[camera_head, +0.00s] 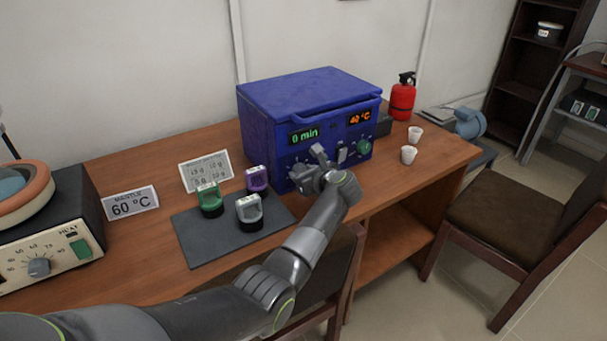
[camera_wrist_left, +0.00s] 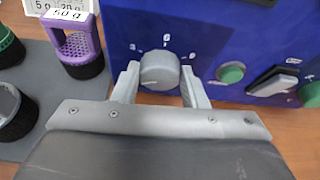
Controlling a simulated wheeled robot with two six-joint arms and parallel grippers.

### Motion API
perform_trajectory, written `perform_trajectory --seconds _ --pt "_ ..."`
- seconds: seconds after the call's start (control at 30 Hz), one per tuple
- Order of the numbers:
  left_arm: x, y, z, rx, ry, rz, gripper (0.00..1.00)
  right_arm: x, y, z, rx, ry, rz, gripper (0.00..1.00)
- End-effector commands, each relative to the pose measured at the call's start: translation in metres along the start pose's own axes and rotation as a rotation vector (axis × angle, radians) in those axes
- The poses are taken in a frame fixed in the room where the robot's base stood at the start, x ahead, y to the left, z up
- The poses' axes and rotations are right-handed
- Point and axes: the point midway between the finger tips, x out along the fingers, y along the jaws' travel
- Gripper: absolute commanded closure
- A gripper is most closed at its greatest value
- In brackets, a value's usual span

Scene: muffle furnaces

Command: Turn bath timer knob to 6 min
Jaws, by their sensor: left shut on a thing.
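The blue water bath (camera_head: 310,115) stands on the wooden table. Its green display (camera_head: 304,136) reads 0 min and its orange display (camera_head: 359,118) reads 40 °C. In the left wrist view, the grey round timer knob (camera_wrist_left: 160,70) sits on the blue front panel, with small white marks around its upper side. My left gripper (camera_wrist_left: 161,78) is shut on the knob, one finger at each side. In the head view my left gripper (camera_head: 313,168) is at the lower left of the panel and hides the knob. My right gripper is not in view.
Right of the knob are a green button (camera_wrist_left: 230,72) and a grey switch (camera_wrist_left: 278,85). Weights in green, purple (camera_head: 257,180) and grey holders stand on or by a dark mat (camera_head: 205,245). White cups (camera_head: 408,155) and a red extinguisher (camera_head: 403,97) are at the right.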

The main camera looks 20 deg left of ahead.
Motion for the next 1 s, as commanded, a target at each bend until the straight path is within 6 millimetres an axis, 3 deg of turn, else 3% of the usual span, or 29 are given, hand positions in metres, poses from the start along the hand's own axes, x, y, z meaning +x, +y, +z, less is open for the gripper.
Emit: perform_trajectory --seconds 0.33,0.6,1.0 --pt "0.001 -0.004 -0.003 0.238 0.0 0.097 0.84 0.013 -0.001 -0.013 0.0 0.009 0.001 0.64" --pt "0.001 -0.005 -0.004 0.389 0.001 0.16 0.84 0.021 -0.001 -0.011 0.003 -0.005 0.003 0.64" --pt "0.0 -0.005 -0.002 0.473 0.001 0.195 0.84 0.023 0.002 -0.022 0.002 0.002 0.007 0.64"
